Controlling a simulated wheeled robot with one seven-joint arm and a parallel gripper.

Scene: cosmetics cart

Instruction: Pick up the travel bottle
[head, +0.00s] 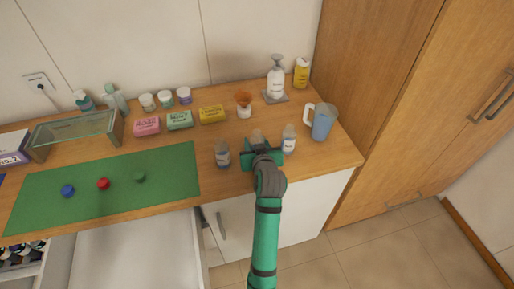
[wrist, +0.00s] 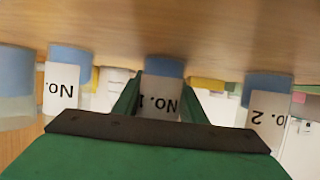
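Three small clear travel bottles with white labels and blue liquid stand near the counter's front edge. The middle one (head: 257,136), labelled No. 1 in the upside-down wrist view (wrist: 163,92), stands upright in line with my gripper. My gripper (head: 259,150) is level and low over the counter, its green fingers (wrist: 160,95) spread on either side of this bottle. Narrow gaps seem to show beside it; whether the bottle is between the fingertips or just beyond is unclear. The No. 2 bottle (head: 222,155) stands to the left, another bottle (head: 289,139) to the right.
A blue jug (head: 322,122) stands at the right, and an orange funnel (head: 243,101) behind. A pump bottle (head: 276,80), a yellow bottle (head: 301,73) and soap boxes (head: 180,120) line the back. A green mat (head: 110,170) with several caps lies left. An open drawer (head: 135,250) is below.

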